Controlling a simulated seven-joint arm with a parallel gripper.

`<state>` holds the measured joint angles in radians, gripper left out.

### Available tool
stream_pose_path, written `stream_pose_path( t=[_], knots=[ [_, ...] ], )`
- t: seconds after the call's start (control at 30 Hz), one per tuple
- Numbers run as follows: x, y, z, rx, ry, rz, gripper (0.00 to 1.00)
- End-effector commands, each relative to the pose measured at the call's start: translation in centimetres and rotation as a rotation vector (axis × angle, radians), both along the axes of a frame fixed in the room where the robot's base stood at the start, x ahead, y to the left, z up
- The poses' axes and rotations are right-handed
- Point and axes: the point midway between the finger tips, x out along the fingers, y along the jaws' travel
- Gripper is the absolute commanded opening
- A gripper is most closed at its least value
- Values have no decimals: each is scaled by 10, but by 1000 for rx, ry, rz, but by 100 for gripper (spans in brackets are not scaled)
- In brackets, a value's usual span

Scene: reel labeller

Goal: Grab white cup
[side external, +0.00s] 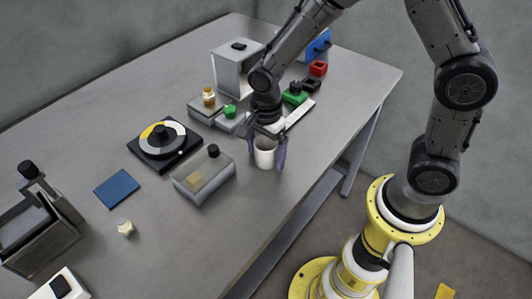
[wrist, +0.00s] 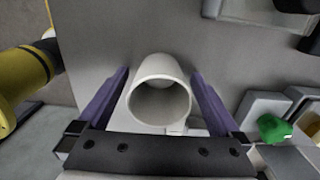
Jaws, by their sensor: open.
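The white cup (side external: 265,153) stands upright on the grey table (side external: 235,230) near its front right edge. In the wrist view the white cup (wrist: 160,92) shows its open rim and hollow inside. My gripper (side external: 267,163) points down with its purple fingers on either side of the cup. In the wrist view my gripper (wrist: 160,90) is open, with one finger left and one right of the cup. A gap shows between each finger and the cup wall there.
A clear box with a black knob (side external: 204,175) stands left of the cup. Green (side external: 295,95) and red blocks (side external: 318,68) sit behind my gripper.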

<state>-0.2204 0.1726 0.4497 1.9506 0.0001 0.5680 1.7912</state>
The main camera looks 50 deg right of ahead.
Motion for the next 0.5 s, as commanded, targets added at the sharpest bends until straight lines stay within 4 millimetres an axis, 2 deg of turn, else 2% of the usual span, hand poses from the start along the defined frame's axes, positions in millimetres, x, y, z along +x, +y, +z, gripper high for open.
stream_pose_path(
  t=[0.17, 0.5],
  knots=[
    [0, 0, 0, 0, 0, 0, 100],
    [0, 0, 0, 0, 0, 0, 39]
  ],
)
